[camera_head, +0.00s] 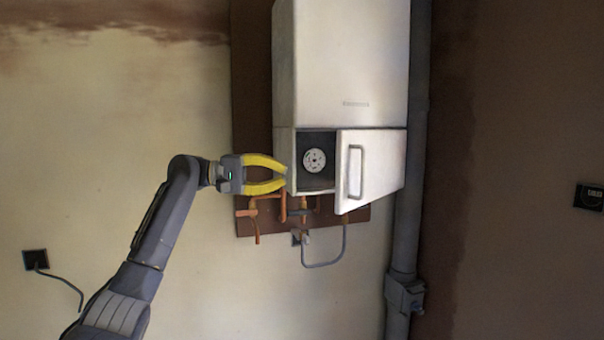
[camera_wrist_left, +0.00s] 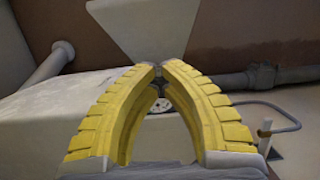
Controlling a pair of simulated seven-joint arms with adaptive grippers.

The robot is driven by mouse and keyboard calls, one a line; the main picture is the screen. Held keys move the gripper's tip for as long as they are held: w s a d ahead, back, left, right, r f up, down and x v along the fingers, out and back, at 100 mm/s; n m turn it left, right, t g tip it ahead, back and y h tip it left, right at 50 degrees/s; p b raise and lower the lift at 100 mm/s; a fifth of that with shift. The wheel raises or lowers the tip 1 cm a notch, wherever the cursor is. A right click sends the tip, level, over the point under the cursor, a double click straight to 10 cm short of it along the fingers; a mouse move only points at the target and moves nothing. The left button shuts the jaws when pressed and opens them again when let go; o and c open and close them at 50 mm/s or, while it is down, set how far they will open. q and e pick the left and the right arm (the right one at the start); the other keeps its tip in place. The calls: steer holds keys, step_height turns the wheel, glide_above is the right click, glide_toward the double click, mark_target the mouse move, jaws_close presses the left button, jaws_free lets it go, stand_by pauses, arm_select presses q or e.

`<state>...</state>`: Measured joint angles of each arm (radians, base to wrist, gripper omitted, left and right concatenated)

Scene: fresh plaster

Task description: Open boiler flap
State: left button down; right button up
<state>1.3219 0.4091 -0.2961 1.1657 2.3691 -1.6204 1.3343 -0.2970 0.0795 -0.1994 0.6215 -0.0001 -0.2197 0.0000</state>
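The white boiler (camera_head: 340,60) hangs on the wall, and its lower flap (camera_head: 372,168) stands open, swung to the right. The flap carries a grey bar handle (camera_head: 355,172). The opening shows a dark recess with a round pale dial (camera_head: 314,160). My left gripper (camera_head: 286,176), with yellow fingers, is just left of the opening, apart from the handle. Its fingertips are a little apart with nothing held between them. In the left wrist view the fingers (camera_wrist_left: 159,68) lean towards each other in front of the boiler. My right gripper is not in view.
Copper pipes (camera_head: 283,208) and a grey looped hose (camera_head: 322,265) hang below the boiler. A thick grey pipe (camera_head: 408,200) runs down beside it on the right. A wall socket (camera_head: 36,259) with a cable is at lower left.

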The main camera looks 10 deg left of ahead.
arm_select(q)
steer(key=s+x, duration=0.2)
steer(key=x, duration=1)
steer(key=shift+s+d+r, duration=0.3)
steer(key=shift+s+r, duration=0.25)
steer(key=shift+s, duration=0.1)
